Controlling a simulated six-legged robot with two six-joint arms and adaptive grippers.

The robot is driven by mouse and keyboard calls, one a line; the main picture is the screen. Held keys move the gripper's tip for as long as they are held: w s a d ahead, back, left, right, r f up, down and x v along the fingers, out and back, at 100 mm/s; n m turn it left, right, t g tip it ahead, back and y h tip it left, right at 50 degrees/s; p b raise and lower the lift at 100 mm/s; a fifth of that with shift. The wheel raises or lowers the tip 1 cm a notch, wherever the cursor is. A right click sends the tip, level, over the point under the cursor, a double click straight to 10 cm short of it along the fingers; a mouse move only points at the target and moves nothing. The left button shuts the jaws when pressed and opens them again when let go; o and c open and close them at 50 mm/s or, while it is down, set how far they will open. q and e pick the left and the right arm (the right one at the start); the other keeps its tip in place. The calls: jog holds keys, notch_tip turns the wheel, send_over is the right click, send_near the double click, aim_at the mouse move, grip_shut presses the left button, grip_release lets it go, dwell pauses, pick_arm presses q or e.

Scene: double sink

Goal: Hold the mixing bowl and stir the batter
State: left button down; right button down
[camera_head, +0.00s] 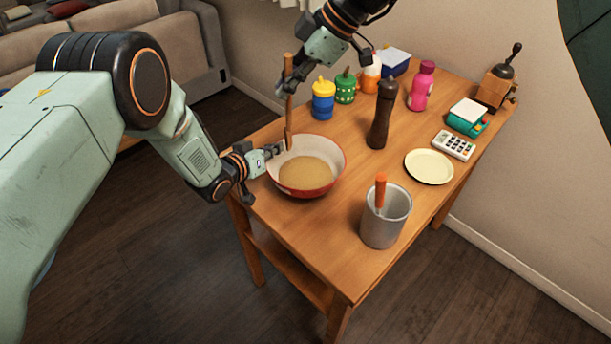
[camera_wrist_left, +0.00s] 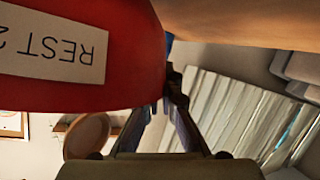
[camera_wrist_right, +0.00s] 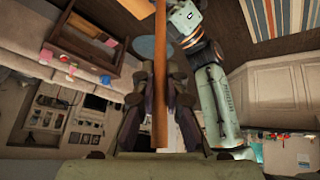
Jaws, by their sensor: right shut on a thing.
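The mixing bowl (camera_head: 330,182), red outside and pale inside, stands on the table with tan batter (camera_head: 307,173) in it. My left gripper (camera_head: 274,150) is at its left rim. In the left wrist view the red bowl wall (camera_wrist_left: 120,85), with a white label, is close to the left fingers (camera_wrist_left: 168,100); whether they pinch the rim is unclear. My right gripper (camera_head: 285,85) is shut on an upright wooden stirring tool (camera_head: 289,115), whose lower end appears over the bowl's back-left inside, apart from the batter in the picture. The handle (camera_wrist_right: 160,75) passes between the right fingers (camera_wrist_right: 160,100).
A metal canister (camera_head: 384,225) with an orange-handled tool stands at the front right. Beside the bowl are a dark pepper mill (camera_head: 382,115) and a cream plate (camera_head: 429,167).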

pick_arm(q)
jog(key=c, duration=1.4)
grip_release()
jog(key=shift+c, duration=0.2)
jog(key=shift+s+a, duration=0.1)
jog(key=v, duration=1.1)
jog(key=shift+s+a+r, duration=0.15)
jog(key=shift+s+r, duration=0.15)
